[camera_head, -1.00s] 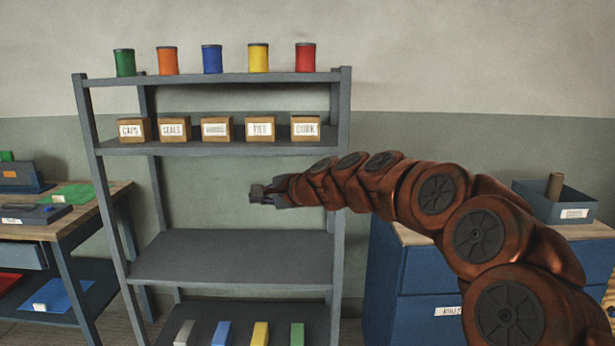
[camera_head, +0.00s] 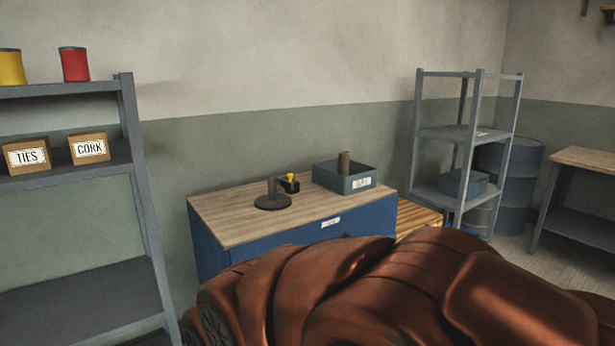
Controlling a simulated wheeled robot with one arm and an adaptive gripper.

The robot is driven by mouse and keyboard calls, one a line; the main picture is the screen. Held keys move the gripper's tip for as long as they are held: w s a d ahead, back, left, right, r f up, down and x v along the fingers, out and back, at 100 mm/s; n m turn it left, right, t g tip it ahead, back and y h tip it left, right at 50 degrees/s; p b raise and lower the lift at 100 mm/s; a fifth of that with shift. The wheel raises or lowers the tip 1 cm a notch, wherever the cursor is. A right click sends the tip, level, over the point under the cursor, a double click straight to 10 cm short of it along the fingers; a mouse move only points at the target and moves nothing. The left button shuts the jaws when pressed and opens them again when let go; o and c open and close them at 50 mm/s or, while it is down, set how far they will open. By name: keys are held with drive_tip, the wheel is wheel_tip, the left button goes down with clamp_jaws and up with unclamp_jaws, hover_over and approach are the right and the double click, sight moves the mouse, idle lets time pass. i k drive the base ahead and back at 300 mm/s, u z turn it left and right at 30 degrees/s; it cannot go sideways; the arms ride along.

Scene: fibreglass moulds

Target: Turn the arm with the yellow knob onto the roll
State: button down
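A small dark stand (camera_head: 272,202) with a round base and an upright post is on the wooden top of the blue cabinet. A short dark arm (camera_head: 288,185) is at the right of the post, with a yellow knob (camera_head: 291,177) on it. A brown roll (camera_head: 344,164) stands upright in a grey labelled bin (camera_head: 344,178) behind and to the right of the stand. Whether this is the task's roll, I cannot tell. My copper-coloured arm fills the bottom of the view, in front of the cabinet. My gripper is not in view.
The blue cabinet (camera_head: 240,252) has free room on its wooden top around the stand. Another grey shelf (camera_head: 468,137), a dark barrel (camera_head: 515,175) and a wooden table (camera_head: 588,158) are at the right.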

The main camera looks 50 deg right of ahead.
sight(286, 182)
drive_tip(key=z, duration=0.8)
drive_tip(key=i, duration=1.2)
